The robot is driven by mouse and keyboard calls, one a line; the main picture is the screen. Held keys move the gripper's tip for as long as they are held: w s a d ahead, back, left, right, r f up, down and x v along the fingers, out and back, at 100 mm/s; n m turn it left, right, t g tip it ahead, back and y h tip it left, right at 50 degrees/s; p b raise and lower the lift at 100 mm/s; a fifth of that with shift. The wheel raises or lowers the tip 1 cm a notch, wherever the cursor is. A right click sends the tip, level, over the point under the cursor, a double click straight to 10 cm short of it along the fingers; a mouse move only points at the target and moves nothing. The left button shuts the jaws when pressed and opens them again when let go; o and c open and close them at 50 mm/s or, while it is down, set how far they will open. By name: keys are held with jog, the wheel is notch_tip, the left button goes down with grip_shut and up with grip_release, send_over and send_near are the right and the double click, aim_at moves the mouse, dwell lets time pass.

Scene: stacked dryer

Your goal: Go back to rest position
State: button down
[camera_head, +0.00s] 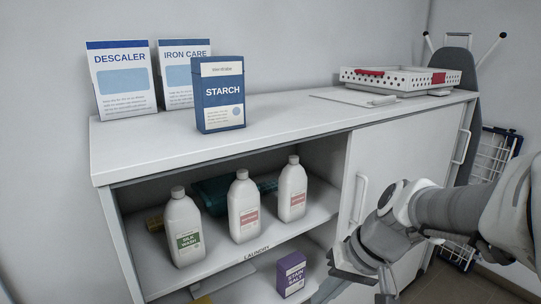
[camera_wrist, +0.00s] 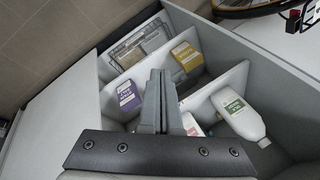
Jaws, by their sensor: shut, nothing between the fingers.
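My gripper (camera_head: 362,270) is at the lower right in the head view, in front of the white cabinet (camera_head: 240,150) and beside its sliding door (camera_head: 410,155). In the wrist view my gripper (camera_wrist: 161,85) has its fingers together with nothing between them. The open cabinet compartments lie beyond it. Its fingers hide part of the shelves in the wrist view.
A blue starch box (camera_head: 219,110) stands on the cabinet top. Several bottles, including silk wash (camera_head: 184,230), stand on the upper shelf. A purple stain salt box (camera_head: 290,274) is below. A perforated tray (camera_head: 400,80) sits at the back right.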

jog(key=s+d+r+t+h, duration=0.35)
jog(key=s+d+r, duration=0.2)
jog(key=s, duration=0.35)
notch_tip(320, 180, up, 18)
jog(key=p, duration=1.7)
jog(key=shift+a+h+p, duration=0.4)
jog(key=shift+h, duration=0.05)
